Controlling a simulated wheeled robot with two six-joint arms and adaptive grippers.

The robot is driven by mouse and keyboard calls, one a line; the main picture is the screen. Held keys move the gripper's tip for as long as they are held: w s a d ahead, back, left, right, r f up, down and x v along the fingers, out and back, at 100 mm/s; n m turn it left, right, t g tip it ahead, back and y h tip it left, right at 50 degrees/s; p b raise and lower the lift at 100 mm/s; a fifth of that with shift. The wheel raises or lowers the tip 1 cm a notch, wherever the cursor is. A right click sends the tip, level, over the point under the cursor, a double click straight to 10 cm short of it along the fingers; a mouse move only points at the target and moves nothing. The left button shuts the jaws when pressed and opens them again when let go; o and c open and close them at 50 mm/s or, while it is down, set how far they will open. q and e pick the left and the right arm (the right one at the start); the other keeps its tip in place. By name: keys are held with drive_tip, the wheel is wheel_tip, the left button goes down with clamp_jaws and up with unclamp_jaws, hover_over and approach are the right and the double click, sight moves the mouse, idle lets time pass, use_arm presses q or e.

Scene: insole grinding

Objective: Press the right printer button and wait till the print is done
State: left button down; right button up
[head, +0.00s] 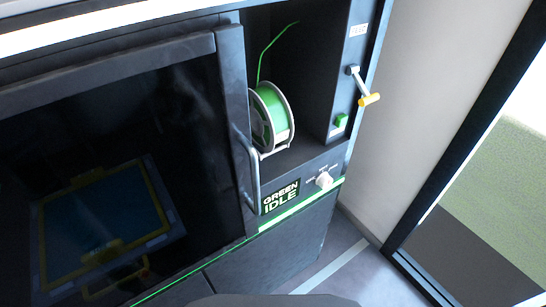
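The printer (285,260) is a dark cabinet with a glass door on the left and an open bay on the right. A green button (341,121) sits on the bay's right side panel, below a lever with a yellow grip (369,99). A small display (281,197) reads "GREEN IDLE". A white knob (324,180) is to the right of the display. A green filament spool (271,117) hangs in the bay, its strand running upward. Neither gripper is in the head view.
The closed glass door (110,130) has a vertical handle (246,170) at its right edge. A teal plate with a yellow frame (165,225) shows dimly behind the glass. A pale wall (430,80) and a dark-framed opening (455,165) stand to the right. Some floor (350,262) is clear.

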clamp_jaws()
idle(1.0)
